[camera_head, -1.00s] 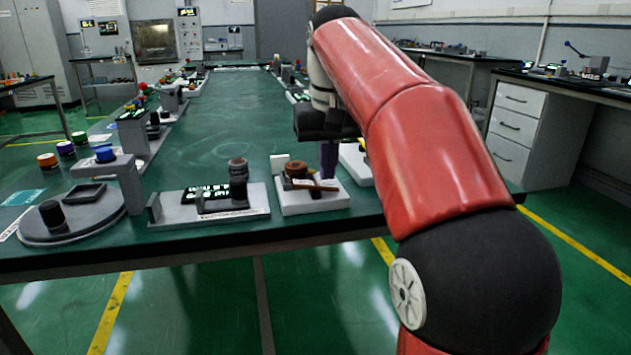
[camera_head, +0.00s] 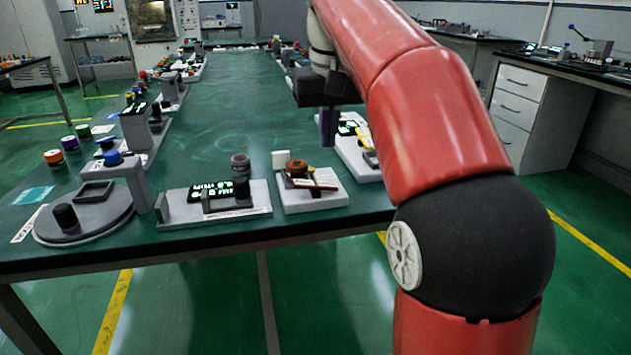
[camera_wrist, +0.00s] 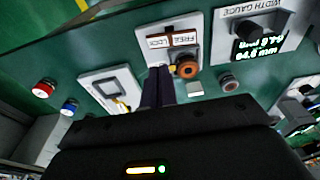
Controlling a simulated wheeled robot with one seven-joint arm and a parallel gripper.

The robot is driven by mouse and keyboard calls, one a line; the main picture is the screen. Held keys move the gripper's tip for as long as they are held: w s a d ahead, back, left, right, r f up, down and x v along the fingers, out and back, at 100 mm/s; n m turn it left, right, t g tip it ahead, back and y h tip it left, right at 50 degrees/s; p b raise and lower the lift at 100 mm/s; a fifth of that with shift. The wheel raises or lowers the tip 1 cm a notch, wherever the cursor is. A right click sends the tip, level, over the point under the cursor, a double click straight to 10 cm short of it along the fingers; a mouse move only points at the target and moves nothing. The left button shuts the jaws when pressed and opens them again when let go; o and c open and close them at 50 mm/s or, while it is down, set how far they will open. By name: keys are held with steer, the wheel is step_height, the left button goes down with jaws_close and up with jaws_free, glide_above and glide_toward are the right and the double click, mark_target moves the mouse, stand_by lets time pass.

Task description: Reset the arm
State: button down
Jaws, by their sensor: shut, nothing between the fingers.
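My red arm rises at the right of the head view and bends over the green table (camera_head: 230,115). My gripper (camera_head: 327,140) points down above the table's right side, behind the white unit with the orange-brown knob (camera_head: 297,167). In the wrist view, my gripper's dark fingers (camera_wrist: 158,75) are together with nothing between them. There they appear close to that knob unit (camera_wrist: 186,67), which is labelled "FREE" and "LOCK". The head view shows a gap between the fingers and that unit; the exact height is unclear.
A width gauge (camera_head: 216,200) with a display stands left of the knob unit. A round grey base with a black knob (camera_head: 65,215) is at the front left corner. Another white device (camera_head: 362,158) stands beside my gripper. The table's middle is clear.

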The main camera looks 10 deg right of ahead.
steer(key=shift+s, duration=0.15)
steer(key=s+f+t, duration=0.3)
steer(key=s+f, duration=1.8)
steer(key=shift+s+f+t, duration=0.2)
steer(key=shift+s+t, duration=0.1)
steer(key=shift+t, duration=0.1)
